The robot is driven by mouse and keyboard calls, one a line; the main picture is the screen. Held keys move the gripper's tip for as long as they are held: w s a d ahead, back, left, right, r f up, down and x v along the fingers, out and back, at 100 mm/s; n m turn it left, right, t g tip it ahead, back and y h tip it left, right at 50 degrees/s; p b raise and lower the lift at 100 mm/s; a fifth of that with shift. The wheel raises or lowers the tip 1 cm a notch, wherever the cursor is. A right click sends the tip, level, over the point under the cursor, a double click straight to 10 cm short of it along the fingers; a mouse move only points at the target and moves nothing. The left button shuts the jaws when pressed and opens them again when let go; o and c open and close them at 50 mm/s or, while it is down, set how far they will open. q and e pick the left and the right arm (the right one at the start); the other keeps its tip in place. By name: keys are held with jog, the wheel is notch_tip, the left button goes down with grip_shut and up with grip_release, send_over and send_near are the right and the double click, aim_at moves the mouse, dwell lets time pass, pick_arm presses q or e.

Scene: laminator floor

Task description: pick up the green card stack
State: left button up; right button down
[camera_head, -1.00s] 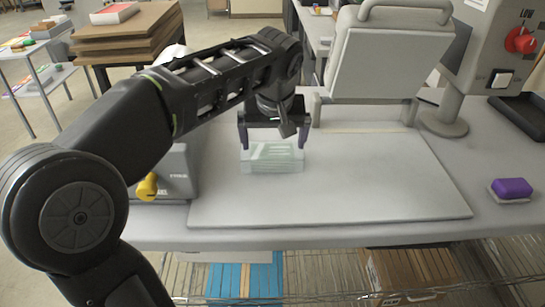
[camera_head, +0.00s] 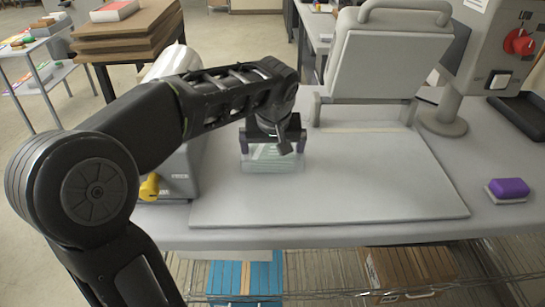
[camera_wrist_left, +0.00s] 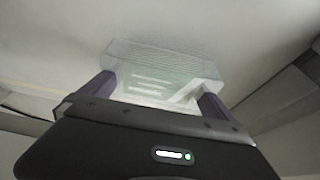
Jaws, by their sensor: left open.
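The green card stack (camera_head: 272,164) is a pale green, glassy-looking block lying on the light grey board (camera_head: 340,190) of the bench. In the left wrist view the stack (camera_wrist_left: 160,62) lies between and just beyond the fingers, its striped side facing up in the picture. My left gripper (camera_head: 272,148) is above the stack with its fingers apart on either side of it. In the left wrist view my left gripper (camera_wrist_left: 158,90) is open. Part of the stack's top is hidden by the gripper in the head view. My right gripper is not in view.
A grey machine with a yellow knob (camera_head: 149,187) stands left of the board. A tilted grey press head (camera_head: 385,62) stands behind it. A purple block (camera_head: 509,188) lies at the right, and a control box with a red knob (camera_head: 519,42) is above. The board's right side is clear.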

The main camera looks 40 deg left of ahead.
aim_at(272, 151)
pick_arm(q)
jog(key=c, duration=1.4)
notch_tip(272, 151, up, 10)
jog(key=shift+b, duration=0.3)
